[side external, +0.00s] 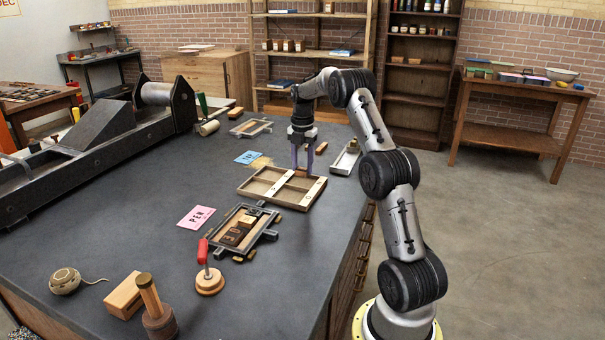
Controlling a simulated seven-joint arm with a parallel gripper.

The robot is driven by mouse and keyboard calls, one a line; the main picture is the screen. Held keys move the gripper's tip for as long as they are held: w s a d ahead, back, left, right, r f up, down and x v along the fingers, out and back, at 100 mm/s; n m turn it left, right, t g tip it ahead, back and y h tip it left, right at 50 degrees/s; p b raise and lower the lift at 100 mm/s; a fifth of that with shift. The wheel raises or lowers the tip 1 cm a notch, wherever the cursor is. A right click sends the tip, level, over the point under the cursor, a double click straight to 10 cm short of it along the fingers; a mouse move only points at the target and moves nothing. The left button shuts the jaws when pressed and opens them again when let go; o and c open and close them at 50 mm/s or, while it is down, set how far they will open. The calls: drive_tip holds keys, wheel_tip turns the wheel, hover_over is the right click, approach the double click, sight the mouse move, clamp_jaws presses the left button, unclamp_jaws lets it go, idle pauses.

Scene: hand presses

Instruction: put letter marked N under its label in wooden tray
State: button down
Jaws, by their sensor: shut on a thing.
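The wooden tray (254,199) lies flat near the middle of the dark worktop. It has dividers and pale strips (314,190) on it; no label text is readable at this size. My gripper (302,170) points straight down over the tray's far right part. It is shut on a small reddish-brown block (302,174). The block's marking is not visible, so I cannot tell whether it is the N. I cannot tell whether the block touches the tray floor or is just above it.
A metal frame (268,229) with dark and tan letter blocks sits in front of the tray, beside a pink PEN card (196,217). A blue card (248,157) lies behind. A loose block (321,148) and a narrow metal tray (345,160) are at back right.

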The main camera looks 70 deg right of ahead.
sight(303, 168)
drive_tip(key=shift+f, duration=1.45)
drive_tip(key=shift+f, duration=0.15)
drive_tip(key=shift+c, duration=1.8)
unclamp_jaws()
